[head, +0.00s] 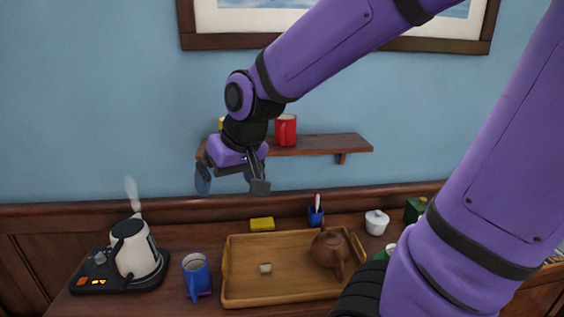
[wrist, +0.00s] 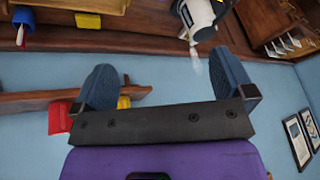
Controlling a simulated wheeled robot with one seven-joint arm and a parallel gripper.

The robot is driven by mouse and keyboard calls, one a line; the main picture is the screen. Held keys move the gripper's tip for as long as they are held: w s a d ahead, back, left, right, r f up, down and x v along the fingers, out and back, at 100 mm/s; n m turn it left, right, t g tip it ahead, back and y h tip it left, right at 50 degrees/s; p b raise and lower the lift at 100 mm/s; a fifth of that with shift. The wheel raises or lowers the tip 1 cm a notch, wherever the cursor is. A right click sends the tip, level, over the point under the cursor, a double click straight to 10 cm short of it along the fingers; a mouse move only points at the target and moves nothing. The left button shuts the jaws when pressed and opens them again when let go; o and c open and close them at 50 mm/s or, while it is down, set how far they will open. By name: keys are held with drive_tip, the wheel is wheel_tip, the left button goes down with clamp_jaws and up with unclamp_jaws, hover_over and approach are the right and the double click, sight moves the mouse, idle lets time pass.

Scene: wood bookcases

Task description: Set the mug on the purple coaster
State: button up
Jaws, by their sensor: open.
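A blue mug (head: 196,277) stands on the dark wood counter between the kettle and the tray, with something drink-like inside. A red mug (head: 285,130) stands on the wall shelf; it also shows at the left of the wrist view (wrist: 59,118). A yellow mug (wrist: 124,102) is on the same shelf, mostly hidden behind my arm in the head view. My gripper (head: 231,184) hangs in front of the shelf's left end, fingers apart and empty, well above the counter. I cannot make out a purple coaster for certain.
A kettle (head: 134,252) steams on its black base at left. A wooden tray (head: 245,293) holds a brown teapot (head: 329,250) and a small pale cube (head: 265,269). A yellow block (head: 262,224), blue pen cup (head: 316,216) and white lidded pot (head: 376,222) stand behind and beside it.

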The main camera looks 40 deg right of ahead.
drive_tip(key=s+d+r, duration=0.1)
drive_tip(key=s+r, duration=0.2)
drive_tip(key=s, duration=0.3)
drive_tip(key=s+d+r+h, duration=0.1)
drive_tip(key=s+r, duration=0.2)
drive_tip(key=s, duration=0.3)
drive_tip(key=shift+s+d+r+n+t, duration=0.15)
drive_tip(key=shift+d+r+n+t, duration=0.15)
